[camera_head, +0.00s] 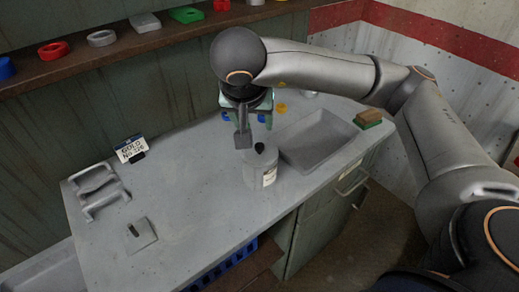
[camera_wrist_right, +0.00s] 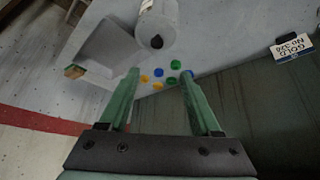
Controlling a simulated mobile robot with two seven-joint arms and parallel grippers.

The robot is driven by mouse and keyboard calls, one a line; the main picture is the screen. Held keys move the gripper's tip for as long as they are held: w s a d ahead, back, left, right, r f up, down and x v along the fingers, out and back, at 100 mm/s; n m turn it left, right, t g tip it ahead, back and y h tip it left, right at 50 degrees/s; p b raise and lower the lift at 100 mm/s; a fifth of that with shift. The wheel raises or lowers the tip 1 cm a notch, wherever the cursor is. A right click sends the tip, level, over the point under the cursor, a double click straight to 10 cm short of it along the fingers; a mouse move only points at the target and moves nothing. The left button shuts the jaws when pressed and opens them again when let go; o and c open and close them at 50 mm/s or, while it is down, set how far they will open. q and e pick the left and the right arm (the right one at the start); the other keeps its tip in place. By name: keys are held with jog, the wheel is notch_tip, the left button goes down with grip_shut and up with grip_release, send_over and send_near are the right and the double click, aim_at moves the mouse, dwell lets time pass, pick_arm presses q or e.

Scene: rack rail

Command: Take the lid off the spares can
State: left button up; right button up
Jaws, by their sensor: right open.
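The spares can (camera_head: 262,172) is a grey cylinder with a pale label, standing upright on the counter left of the sink. Its lid (camera_head: 252,157) is on top, grey with a dark knob (camera_head: 259,147). The can also shows at the top of the right wrist view (camera_wrist_right: 158,22), with the dark knob (camera_wrist_right: 156,41) facing the camera. My right gripper (camera_head: 245,138) is behind and above the can in the head view. In the wrist view its green fingers (camera_wrist_right: 159,73) are spread with nothing between them, and the knob lies beyond the tips. My left gripper is not in view.
A recessed sink (camera_head: 318,138) lies right of the can, with a sponge or block (camera_head: 368,117) beyond it. Several coloured caps (camera_wrist_right: 172,75) lie behind the can. A sign (camera_head: 130,149), grey bracket (camera_head: 100,190) and slotted plate (camera_head: 138,236) are at left. The middle counter is clear.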

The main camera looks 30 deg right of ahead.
send_near(260, 145)
jog(key=shift+w+d+f+b, duration=0.2)
jog(key=shift+w+f, duration=0.35)
jog(key=shift+w+d+f+b, duration=0.15)
jog(key=shift+w+d+f, duration=0.1)
jog(key=shift+w+f, duration=0.3)
jog(key=f, duration=0.1)
jog(key=d+f, duration=0.1)
jog(key=f, duration=0.1)
jog(key=f+p, duration=0.1)
jog(key=shift+w+d+f, duration=0.25)
jog(key=shift+f, duration=0.05)
jog(key=shift+w+d+f, duration=0.1)
jog(key=shift+w+f, duration=0.15)
jog(key=shift+f, duration=0.1)
grip_shut()
